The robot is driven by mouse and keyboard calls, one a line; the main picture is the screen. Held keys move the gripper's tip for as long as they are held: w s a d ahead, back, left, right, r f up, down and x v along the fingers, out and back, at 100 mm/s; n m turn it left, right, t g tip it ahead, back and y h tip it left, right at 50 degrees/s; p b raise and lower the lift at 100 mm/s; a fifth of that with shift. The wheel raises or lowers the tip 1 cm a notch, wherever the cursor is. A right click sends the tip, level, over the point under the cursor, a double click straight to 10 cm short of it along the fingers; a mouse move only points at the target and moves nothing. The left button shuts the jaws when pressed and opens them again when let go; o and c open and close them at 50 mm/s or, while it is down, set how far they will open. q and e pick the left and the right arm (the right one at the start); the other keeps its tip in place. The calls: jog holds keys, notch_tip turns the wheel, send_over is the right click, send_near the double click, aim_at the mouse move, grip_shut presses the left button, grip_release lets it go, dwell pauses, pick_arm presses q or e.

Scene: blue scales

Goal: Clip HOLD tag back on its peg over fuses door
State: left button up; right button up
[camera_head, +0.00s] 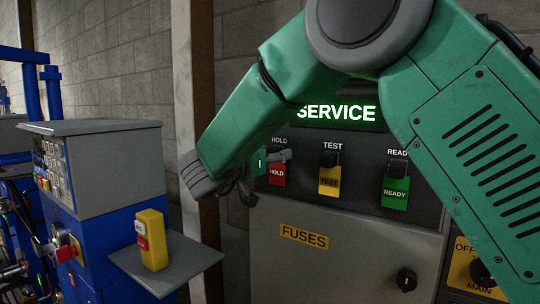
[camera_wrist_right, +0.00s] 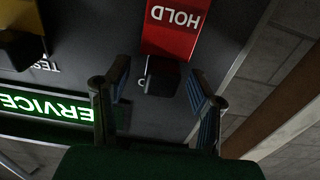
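The red HOLD tag (camera_head: 277,176) hangs on the dark panel under the HOLD label, above the fuses door (camera_head: 345,262). In the right wrist view the HOLD tag (camera_wrist_right: 176,28) appears upside down, with a black clip or peg (camera_wrist_right: 162,76) at its top end. My right gripper (camera_head: 285,156) is at the tag's upper end in the head view. In the wrist view the fingers of my right gripper (camera_wrist_right: 158,84) are spread on either side of the black piece, with gaps to both sides. Whether the tag is seated on a peg cannot be told. My left gripper is not in view.
A lit SERVICE sign (camera_head: 337,113) is above. A yellow block with a red label (camera_head: 152,240) stands on a grey shelf (camera_head: 190,264) beside a blue cabinet (camera_head: 88,220).

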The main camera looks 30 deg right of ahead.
jog(key=shift+s+a, duration=0.1)
jog(key=shift+a, duration=0.15)
jog(key=v, duration=1.1)
jog(key=shift+a, duration=0.25)
jog(key=shift+d+f, duration=0.15)
